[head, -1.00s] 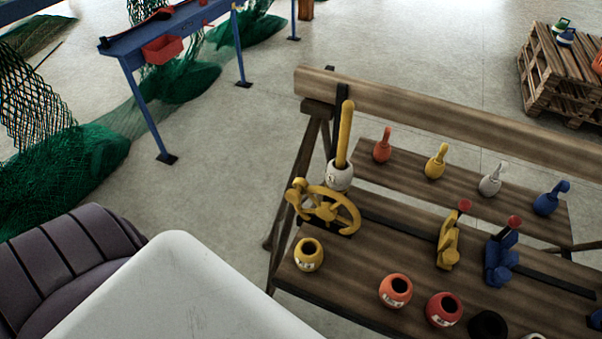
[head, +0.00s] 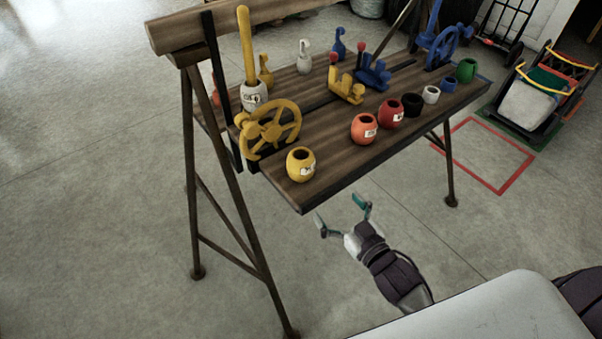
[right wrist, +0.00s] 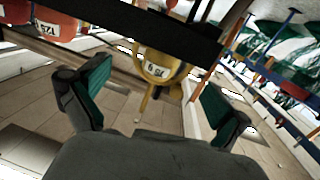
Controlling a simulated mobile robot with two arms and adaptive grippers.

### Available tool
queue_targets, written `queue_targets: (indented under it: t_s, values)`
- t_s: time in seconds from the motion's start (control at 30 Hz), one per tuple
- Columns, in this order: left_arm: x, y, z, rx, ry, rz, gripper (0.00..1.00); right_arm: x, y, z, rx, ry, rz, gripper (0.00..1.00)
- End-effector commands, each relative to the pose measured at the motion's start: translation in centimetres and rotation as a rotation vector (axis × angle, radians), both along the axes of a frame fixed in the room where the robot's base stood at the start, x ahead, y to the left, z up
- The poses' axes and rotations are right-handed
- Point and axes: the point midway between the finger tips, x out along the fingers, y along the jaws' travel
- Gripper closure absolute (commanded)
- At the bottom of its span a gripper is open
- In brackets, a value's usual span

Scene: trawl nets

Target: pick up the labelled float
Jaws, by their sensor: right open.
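Several round floats stand on the wooden bench. A yellow float with a white label (head: 300,164) sits at its near left corner. To its right are an orange labelled float (head: 364,128) and a red labelled float (head: 391,113). A white labelled float (head: 253,97) holds a yellow stick at the back left. My right gripper (head: 342,214) is open and empty, in front of the bench edge and apart from the floats. In the right wrist view the yellow float (right wrist: 158,68) shows beyond and between the open fingers (right wrist: 157,102), partly hidden by a dark bar. My left gripper is not in view.
The bench (head: 330,178) also carries a yellow handwheel (head: 268,130), yellow and blue clamps, and black, white, blue and green floats. Its trestle leg (head: 225,195) stands at the left. A cart (head: 540,95) is at the right. The floor before the bench is clear.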

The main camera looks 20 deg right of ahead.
Motion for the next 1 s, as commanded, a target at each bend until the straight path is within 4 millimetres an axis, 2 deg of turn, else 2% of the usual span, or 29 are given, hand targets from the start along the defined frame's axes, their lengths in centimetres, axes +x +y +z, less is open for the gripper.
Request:
queue_targets:
  t_s: [0.1,0.23,0.5,0.77,1.0]
  values:
    - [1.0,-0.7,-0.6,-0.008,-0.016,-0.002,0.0,0.2,0.4,2.2,0.009,-0.058,0.016,0.0]
    - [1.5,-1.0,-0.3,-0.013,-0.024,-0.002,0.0,1.8,0.9,3.0,0.012,-0.073,0.02,0.0]
    - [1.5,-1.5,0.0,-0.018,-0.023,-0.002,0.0,6.9,2.2,2.8,0.013,-0.07,0.018,0.0]
    - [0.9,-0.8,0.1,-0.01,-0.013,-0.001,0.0,8.8,2.7,2.7,0.012,-0.068,0.018,0.0]
    - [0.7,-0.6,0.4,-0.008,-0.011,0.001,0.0,12.2,3.6,2.2,0.012,-0.068,0.018,0.0]
